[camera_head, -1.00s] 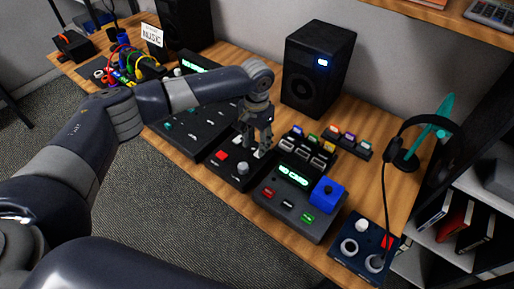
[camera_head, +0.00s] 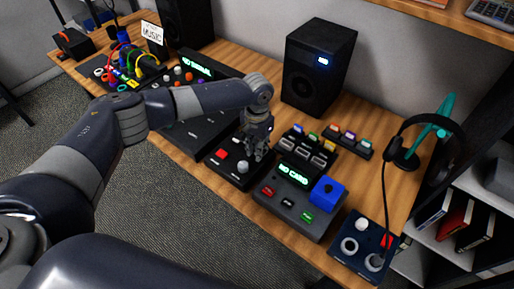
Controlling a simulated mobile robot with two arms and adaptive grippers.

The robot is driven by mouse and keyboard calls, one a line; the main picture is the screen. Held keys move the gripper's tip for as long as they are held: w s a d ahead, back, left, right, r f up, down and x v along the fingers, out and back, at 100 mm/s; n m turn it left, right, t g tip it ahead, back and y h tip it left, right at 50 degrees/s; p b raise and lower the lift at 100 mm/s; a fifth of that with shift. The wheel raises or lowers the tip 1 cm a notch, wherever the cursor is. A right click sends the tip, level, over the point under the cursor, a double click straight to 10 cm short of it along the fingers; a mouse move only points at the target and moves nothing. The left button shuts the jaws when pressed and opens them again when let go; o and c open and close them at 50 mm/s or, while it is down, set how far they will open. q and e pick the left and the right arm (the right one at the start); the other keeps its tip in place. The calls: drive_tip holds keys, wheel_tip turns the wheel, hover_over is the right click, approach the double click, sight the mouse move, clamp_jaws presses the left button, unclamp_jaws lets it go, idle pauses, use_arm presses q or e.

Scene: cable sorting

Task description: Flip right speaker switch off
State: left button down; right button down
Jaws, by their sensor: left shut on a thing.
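The right speaker (camera_head: 316,75) is a black box at the back of the desk with a small lit blue display. In front of it is a small black control box (camera_head: 222,172) with a red button (camera_head: 222,154) and a grey knob (camera_head: 243,167). My left gripper (camera_head: 257,154) points down at the far right part of this box, beside the knob. Its fingers are shut on a small switch there, which they mostly hide. My right gripper is not in view.
A grey device (camera_head: 300,208) with a green display and a blue block (camera_head: 327,192) sits close on the right. A headphone stand (camera_head: 408,158) is farther right. A mixer panel (camera_head: 200,128) lies behind my left forearm.

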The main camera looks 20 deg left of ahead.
use_arm(q)
drive_tip(key=shift+w+r+g, duration=0.15)
drive_tip(key=shift+w+g, duration=0.15)
drive_tip(key=shift+g, duration=0.3)
drive_tip(key=shift+w+g+y+b, duration=0.15)
drive_tip(key=shift+g+y+b, duration=0.15)
drive_tip(key=shift+y, duration=0.1)
drive_tip(key=shift+g+b, duration=0.4)
drive_tip(key=shift+b, duration=0.05)
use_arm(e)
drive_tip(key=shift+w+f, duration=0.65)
use_arm(q)
drive_tip(key=c, duration=1.4)
unclamp_jaws()
drive_tip(key=shift+c, duration=0.2)
drive_tip(key=shift+d+r, duration=0.1)
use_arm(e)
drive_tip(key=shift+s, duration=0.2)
use_arm(q)
drive_tip(key=v, duration=1.1)
drive_tip(key=shift+w+r, duration=0.15)
drive_tip(key=shift+r, duration=0.2)
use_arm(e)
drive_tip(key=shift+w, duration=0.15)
use_arm(q)
drive_tip(key=shift+d, duration=0.1)
